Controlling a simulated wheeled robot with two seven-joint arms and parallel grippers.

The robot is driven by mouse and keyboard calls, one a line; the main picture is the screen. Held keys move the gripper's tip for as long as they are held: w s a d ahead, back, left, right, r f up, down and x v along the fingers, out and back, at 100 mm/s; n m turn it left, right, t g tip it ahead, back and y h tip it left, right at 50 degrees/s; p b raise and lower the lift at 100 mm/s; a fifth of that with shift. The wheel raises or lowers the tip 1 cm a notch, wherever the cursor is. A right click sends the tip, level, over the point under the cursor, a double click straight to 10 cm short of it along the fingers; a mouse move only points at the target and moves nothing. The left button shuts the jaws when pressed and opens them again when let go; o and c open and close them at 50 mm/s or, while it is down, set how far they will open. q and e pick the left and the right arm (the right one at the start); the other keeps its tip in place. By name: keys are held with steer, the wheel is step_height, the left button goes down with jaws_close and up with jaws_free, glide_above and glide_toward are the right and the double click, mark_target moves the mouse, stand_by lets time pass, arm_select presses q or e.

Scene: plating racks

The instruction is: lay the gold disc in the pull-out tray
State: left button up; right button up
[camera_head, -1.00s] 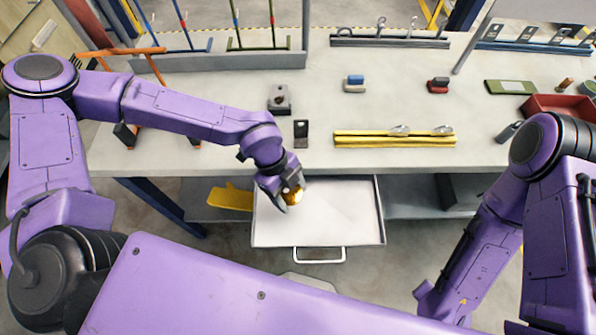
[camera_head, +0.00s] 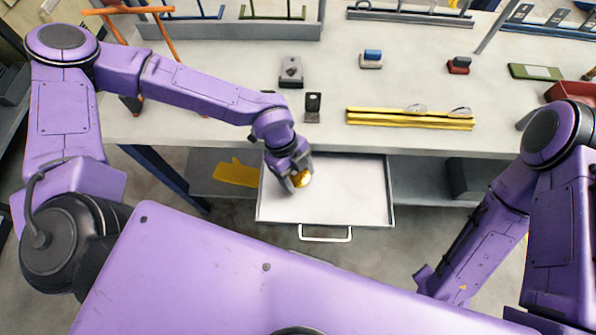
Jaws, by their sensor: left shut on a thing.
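The gold disc (camera_head: 303,180) shows as a small shiny patch at the tips of my left gripper (camera_head: 297,182). The left gripper is shut on it, and its fingers hide part of the disc. The pull-out tray (camera_head: 345,190) is a pale, shallow drawer that stands open below the table's front edge, with a handle (camera_head: 325,236) at its front. The gripper and disc are over the left part of the tray; I cannot tell whether the disc touches its floor. My right arm shows at the right, but its gripper fingers cannot be made out.
A yellow piece (camera_head: 237,173) lies on the shelf left of the tray. The tray's right part is empty.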

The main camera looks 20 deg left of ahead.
arm_select(q)
steer(key=shift+f, duration=0.35)
steer(key=o, duration=1.1)
steer(key=b+v, duration=0.1)
steer(key=v, duration=0.9)
steer(key=shift+r, duration=0.3)
